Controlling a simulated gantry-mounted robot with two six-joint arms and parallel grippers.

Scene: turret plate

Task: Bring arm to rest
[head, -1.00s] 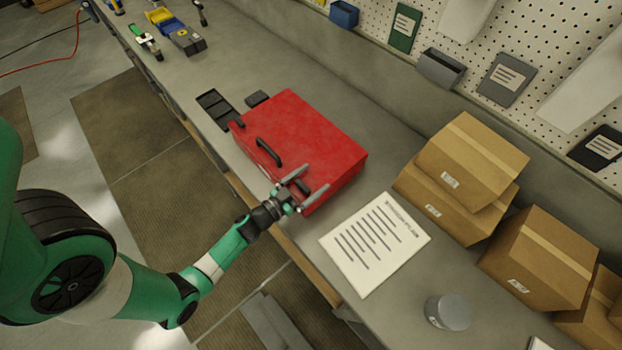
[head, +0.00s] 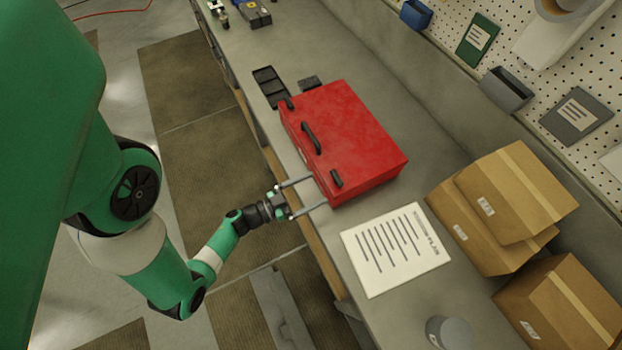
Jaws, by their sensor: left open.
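My left gripper (head: 306,195) is open and empty in the head view. Its two fingers point right toward the near side of a red toolbox (head: 348,135). The fingertips are close to the toolbox's front; I cannot tell whether they touch it. The toolbox is closed and lies on the grey workbench (head: 390,60). It has a black handle (head: 311,138) and two black latches on its front side. The green left arm (head: 160,275) reaches in from the left, over the floor in front of the bench. My right gripper is not in view.
A printed sheet (head: 395,248) lies right of the toolbox. Cardboard boxes (head: 518,195) are stacked at the right, with a grey cylinder (head: 450,333) in front. A black tray (head: 270,86) lies behind the toolbox. A pegboard (head: 530,70) stands at the back. The floor left of the bench is open.

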